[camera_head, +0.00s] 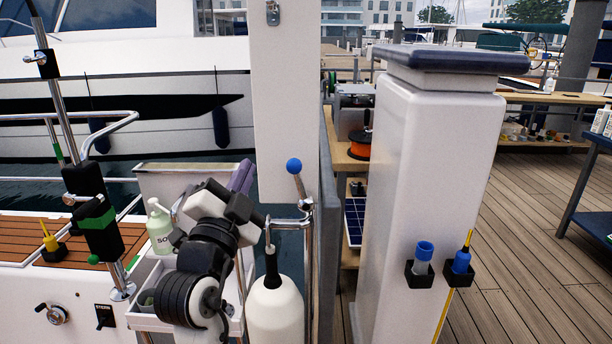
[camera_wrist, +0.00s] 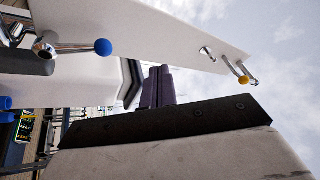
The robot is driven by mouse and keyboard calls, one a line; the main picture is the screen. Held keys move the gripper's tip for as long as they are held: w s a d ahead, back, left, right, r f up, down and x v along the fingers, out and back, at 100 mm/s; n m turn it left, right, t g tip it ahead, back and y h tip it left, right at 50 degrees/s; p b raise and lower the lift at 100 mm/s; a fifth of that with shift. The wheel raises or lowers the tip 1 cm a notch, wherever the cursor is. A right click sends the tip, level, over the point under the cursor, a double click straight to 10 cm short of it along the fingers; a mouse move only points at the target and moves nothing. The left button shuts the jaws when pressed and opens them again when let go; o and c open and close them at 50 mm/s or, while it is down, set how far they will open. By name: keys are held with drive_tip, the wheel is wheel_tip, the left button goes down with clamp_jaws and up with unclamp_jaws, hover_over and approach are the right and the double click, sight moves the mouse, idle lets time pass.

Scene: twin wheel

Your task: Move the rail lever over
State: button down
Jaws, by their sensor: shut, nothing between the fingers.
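The lever (camera_head: 299,185) has a blue ball knob (camera_head: 294,166) on a short metal stem. It stands on top of the rail post (camera_head: 305,215), in front of the white panel, and leans slightly left. In the wrist view the blue knob (camera_wrist: 103,47) shows at upper left, on its metal arm. My gripper (camera_head: 242,176) has purple fingers, shut with nothing between them. It is left of the knob in the head view and apart from it. In the wrist view the shut fingers (camera_wrist: 157,88) point up past a dark edge, with the knob to their left.
A white bottle-shaped fender (camera_head: 274,308) hangs below the rail, close to my arm. A soap bottle (camera_head: 160,228) stands left of my wrist. A tall white panel (camera_head: 285,90) rises behind the lever. A white pillar (camera_head: 425,190) stands right. A yellow-tipped fitting (camera_wrist: 244,80) shows in the wrist view.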

drive_tip(key=w+d+f+m+g+h, duration=0.2)
drive_tip(key=d+f+m+g+h, duration=0.3)
drive_tip(key=d, duration=0.3)
wheel_tip(320, 180, up, 4)
drive_tip(key=t+p, duration=0.1)
drive_tip(key=p, duration=0.3)
hover_over(301, 184)
drive_tip(key=s+d, duration=0.2)
drive_tip(key=d, duration=0.2)
drive_tip(key=shift+m, duration=0.3)
drive_tip(key=a+f, duration=0.1)
drive_tip(key=a, duration=0.1)
drive_tip(key=a+f, duration=0.1)
drive_tip(key=shift+a+f+p, duration=0.3)
drive_tip(key=shift+a, duration=0.1)
drive_tip(key=shift+a+b, duration=0.3)
drive_tip(key=shift+b, duration=0.3)
